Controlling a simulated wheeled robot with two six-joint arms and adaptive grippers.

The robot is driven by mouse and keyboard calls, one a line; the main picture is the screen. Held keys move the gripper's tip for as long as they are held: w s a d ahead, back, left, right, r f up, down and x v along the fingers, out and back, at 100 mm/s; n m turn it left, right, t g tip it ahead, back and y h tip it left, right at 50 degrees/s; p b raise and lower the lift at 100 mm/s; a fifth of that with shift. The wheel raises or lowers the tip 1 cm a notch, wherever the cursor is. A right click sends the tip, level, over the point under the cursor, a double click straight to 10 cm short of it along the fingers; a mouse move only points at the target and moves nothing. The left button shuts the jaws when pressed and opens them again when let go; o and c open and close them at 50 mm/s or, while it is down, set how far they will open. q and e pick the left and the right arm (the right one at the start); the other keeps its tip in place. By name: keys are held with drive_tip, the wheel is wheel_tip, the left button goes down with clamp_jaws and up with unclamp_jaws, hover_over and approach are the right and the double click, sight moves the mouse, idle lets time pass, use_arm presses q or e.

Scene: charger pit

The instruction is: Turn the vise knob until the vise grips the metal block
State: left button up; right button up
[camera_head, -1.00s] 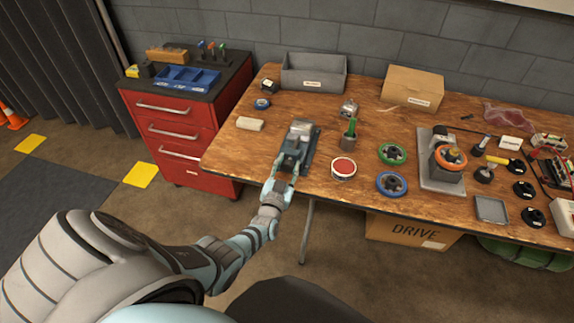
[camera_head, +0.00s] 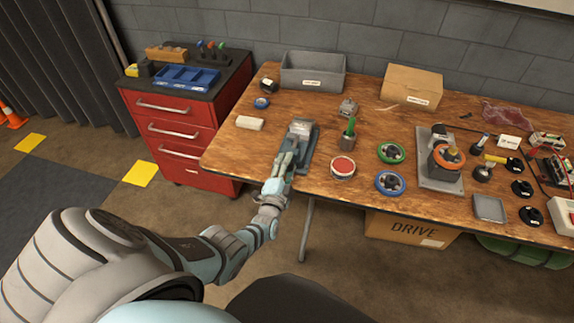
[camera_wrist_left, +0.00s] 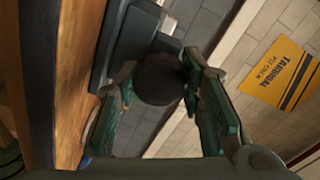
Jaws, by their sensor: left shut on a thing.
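The grey vise (camera_head: 306,146) stands at the front edge of the wooden bench, left of its middle. A light metal block (camera_head: 299,128) shows at its far end; whether the jaws touch it cannot be told. My left gripper (camera_head: 287,158) is at the vise's near end. In the left wrist view the dark round vise knob (camera_wrist_left: 158,80) sits between the fingers of my left gripper (camera_wrist_left: 160,75), which are shut on it from both sides. The fingers hide the knob in the head view. My right gripper is not in view.
A red and white round tin (camera_head: 342,166) and a green-handled tool in a cup (camera_head: 348,140) stand right of the vise. A grey bin (camera_head: 313,84) is behind. A red drawer cabinet (camera_head: 175,130) stands left.

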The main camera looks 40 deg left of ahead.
use_arm(q)
drive_tip(key=m, duration=0.5)
drive_tip(key=shift+f+m, duration=0.1)
drive_tip(key=shift+m, duration=0.2)
drive_tip(key=m, duration=0.5)
drive_tip(key=shift+f, duration=0.1)
drive_tip(key=o, duration=1.2)
